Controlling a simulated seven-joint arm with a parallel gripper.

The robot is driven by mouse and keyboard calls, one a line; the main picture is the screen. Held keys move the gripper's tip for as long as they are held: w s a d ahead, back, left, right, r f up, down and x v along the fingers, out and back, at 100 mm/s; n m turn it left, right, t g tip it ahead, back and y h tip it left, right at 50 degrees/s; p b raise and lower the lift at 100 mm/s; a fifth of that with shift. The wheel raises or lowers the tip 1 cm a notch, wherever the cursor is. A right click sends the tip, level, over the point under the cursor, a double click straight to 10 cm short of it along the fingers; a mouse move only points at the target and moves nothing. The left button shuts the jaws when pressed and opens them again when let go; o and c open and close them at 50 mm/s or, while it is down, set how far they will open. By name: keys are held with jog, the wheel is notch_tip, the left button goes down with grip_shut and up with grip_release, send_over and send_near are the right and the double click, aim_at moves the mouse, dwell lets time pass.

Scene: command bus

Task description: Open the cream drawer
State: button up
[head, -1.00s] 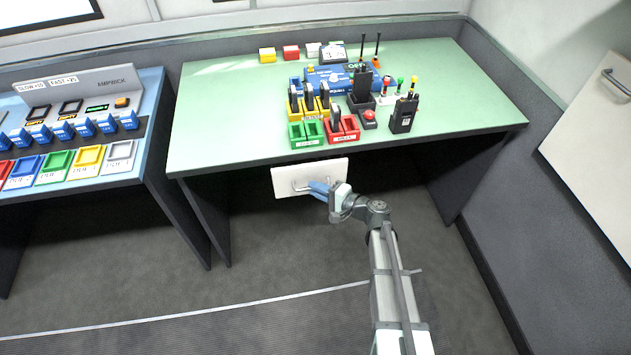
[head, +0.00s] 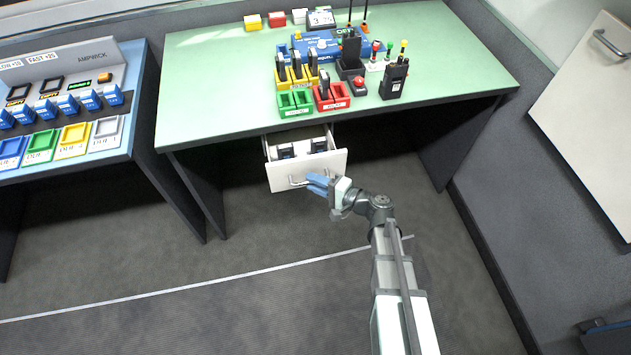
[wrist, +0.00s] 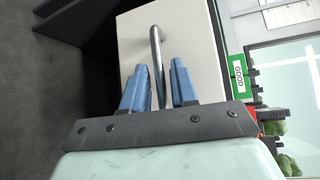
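The cream drawer (head: 332,165) under the green-topped desk is partly open in the head view. Dark items show inside it. Its metal bar handle (head: 293,182) is on the front face. My gripper (head: 318,184) is at the handle, with its blue fingers reaching to it from the right. The cream drawer front (wrist: 198,45) lies just beyond the fingertips.
The green desk top (head: 210,90) carries coloured trays, a radio (head: 394,79) and a red button (head: 358,81). A blue-topped console (head: 135,75) stands at the left. A cream panel with a handle (head: 590,110) is at the right. The floor before the drawer is clear.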

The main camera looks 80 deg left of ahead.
jog(key=shift+o, duration=0.7)
jog(key=v, duration=1.3)
jog(key=shift+w+d, duration=0.3)
